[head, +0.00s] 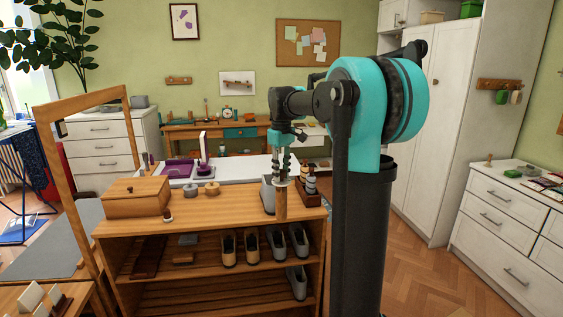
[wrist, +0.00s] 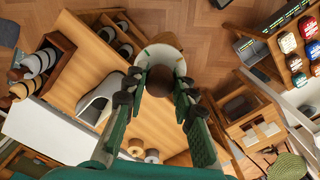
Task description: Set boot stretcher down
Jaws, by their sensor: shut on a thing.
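My gripper (head: 283,168) is shut on the boot stretcher (head: 281,203), an upright light-wood post over the front part of the shelf top (head: 240,213). In the wrist view my gripper (wrist: 160,83) has its fingertips on either side of the stretcher's dark brown knob, with a pale round disc (wrist: 170,54) around it. Whether the stretcher's lower end touches the shelf top cannot be told. A grey boot (head: 267,193) stands just left of the stretcher; it also shows in the wrist view (wrist: 97,98).
Shoes (head: 251,245) fill the shelf below. Bare shelf top lies between peg and stretcher.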

